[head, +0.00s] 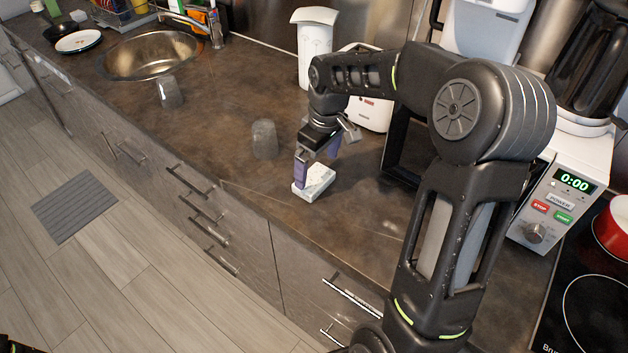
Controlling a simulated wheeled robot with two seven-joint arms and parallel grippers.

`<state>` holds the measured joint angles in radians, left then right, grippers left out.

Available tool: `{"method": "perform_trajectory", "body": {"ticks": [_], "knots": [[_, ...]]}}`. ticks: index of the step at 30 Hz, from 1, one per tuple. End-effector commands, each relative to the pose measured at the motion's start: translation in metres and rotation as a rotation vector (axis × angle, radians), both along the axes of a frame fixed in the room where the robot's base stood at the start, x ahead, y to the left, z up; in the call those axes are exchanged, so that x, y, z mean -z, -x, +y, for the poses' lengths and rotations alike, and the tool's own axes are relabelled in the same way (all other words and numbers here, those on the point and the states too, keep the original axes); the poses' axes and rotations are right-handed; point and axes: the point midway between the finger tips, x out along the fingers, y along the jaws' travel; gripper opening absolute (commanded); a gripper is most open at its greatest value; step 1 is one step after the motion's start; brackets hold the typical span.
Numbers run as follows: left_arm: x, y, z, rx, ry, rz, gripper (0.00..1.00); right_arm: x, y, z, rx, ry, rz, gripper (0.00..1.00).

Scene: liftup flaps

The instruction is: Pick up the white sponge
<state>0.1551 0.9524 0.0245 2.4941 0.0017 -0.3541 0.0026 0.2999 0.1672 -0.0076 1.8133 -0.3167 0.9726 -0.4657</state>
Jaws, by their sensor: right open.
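The white sponge (316,184) lies on the brown countertop (225,125), close to its front edge. It is a small pale block with a faint greyish pattern. My right gripper (317,166) points down over the sponge with its purple-blue fingers apart. One finger is at the sponge's left end and hides part of it; the other is toward its far right side. I cannot tell whether either finger touches the sponge. My left gripper is not in view.
A clear glass (264,139) stands just left of the gripper, another (169,92) farther left near the sink (153,54). A microwave (566,190) is at right. Counter left of the sponge is mostly clear.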

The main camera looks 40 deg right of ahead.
Motion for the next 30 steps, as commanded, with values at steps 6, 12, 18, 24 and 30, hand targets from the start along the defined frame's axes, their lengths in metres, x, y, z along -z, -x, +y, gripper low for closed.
{"method": "perform_trajectory", "body": {"ticks": [6, 12, 18, 24, 30], "knots": [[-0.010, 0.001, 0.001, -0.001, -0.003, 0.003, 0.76, 0.030, -0.006, 0.001, 0.000, -0.002, 0.005, 1.00], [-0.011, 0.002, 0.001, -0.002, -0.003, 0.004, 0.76, 0.045, -0.008, 0.002, -0.001, -0.001, 0.001, 1.00], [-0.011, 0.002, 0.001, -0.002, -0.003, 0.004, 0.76, 0.045, -0.009, 0.002, 0.000, 0.000, 0.001, 1.00], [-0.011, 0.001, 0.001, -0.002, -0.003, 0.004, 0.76, 0.045, -0.009, 0.002, 0.000, 0.000, 0.000, 1.00], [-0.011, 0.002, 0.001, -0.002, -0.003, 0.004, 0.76, 0.045, -0.009, 0.002, 0.000, 0.000, 0.000, 0.96]]}}
